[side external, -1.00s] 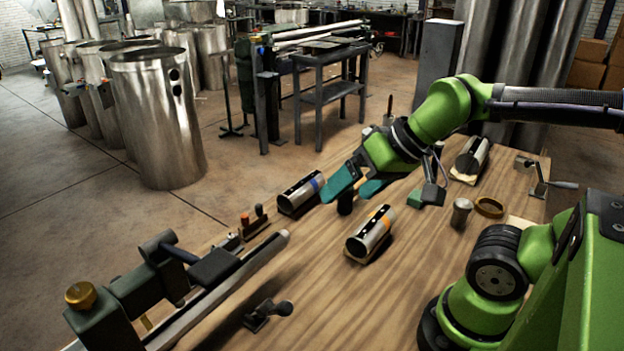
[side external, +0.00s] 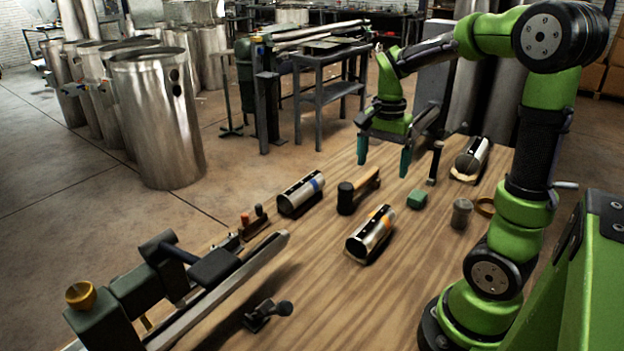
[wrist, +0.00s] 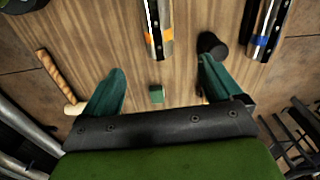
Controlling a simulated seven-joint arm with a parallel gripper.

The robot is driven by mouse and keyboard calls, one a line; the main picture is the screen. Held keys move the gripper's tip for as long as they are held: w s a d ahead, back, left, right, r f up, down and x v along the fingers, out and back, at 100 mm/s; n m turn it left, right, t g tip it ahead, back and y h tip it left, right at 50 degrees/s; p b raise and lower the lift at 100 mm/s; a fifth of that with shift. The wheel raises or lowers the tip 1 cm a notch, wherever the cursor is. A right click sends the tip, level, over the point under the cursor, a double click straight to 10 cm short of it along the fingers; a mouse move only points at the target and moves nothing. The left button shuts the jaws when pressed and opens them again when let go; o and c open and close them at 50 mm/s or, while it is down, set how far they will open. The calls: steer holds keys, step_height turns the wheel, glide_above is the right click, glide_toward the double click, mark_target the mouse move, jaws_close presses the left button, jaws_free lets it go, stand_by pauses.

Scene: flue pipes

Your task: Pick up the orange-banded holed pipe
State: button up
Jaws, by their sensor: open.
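The orange-banded holed pipe (side external: 371,234) lies on the wooden table in the middle of the side view, a short silver pipe with a row of dark holes. It also shows at the top centre of the wrist view (wrist: 165,42), cut off by the frame edge. My gripper (side external: 383,157) points down above the table, behind the pipe in the side view, open and empty. In the wrist view its two teal fingers (wrist: 162,68) are spread wide, and the pipe is ahead of them, not between them.
A blue-banded pipe (side external: 301,194) lies left of the orange-banded one. A black-headed mallet (side external: 348,197) lies behind it, and a green block (side external: 416,199) to its right. A metal cylinder (side external: 461,213) and another pipe (side external: 471,158) are farther right. A long metal clamp bar (side external: 235,280) fills the front left.

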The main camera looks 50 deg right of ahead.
mark_target(377, 216)
steer(key=shift+m, duration=0.3)
steer(key=f, duration=1.6)
steer(key=shift+s+f, duration=0.25)
steer(key=shift+f, duration=0.1)
steer(key=shift+c, duration=0.3)
steer(key=c, duration=1.2)
step_height(377, 216, up, 9)
steer(key=shift+a+f, duration=0.1)
steer(key=w+a, duration=0.2)
steer(key=w, duration=0.2)
steer(key=w+a, duration=0.3)
steer(key=w, duration=0.1)
steer(key=w+a+r, duration=0.1)
steer(key=w+a, duration=0.1)
steer(key=w, duration=0.2)
steer(key=shift+w+a+r, duration=0.1)
steer(key=shift+w+a, duration=0.05)
steer(key=shift+w, duration=0.05)
